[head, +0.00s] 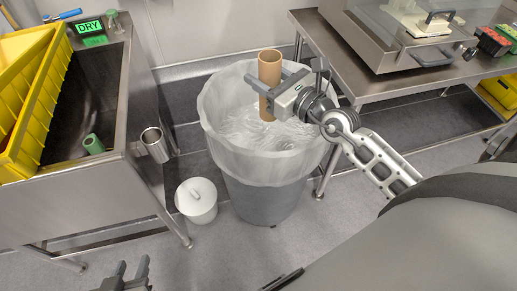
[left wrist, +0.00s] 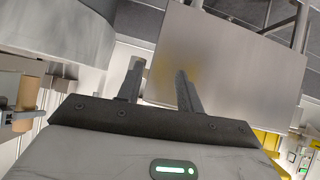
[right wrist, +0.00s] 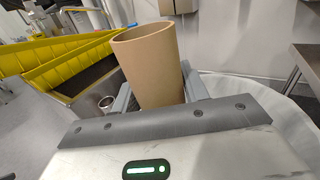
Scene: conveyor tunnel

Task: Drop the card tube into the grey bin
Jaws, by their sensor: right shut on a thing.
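The brown card tube (head: 268,72) stands roughly upright in my right gripper (head: 270,92), which is shut on it. The tube's lower end is over the open mouth of the grey bin (head: 265,200), which has a clear plastic liner (head: 228,145) folded over its rim. The right wrist view shows the tube (right wrist: 150,65) between the two fingers, its open top tilted towards the camera. My left gripper (head: 130,272) is low at the bottom edge of the head view. In the left wrist view its fingers (left wrist: 160,85) are apart with nothing between them.
A steel sink (head: 95,110) with yellow crates (head: 35,90) and a DRY sign (head: 89,27) stands left. A small white lidded bucket (head: 197,200) is on the floor beside the bin. A steel table (head: 385,85) with a machine stands right.

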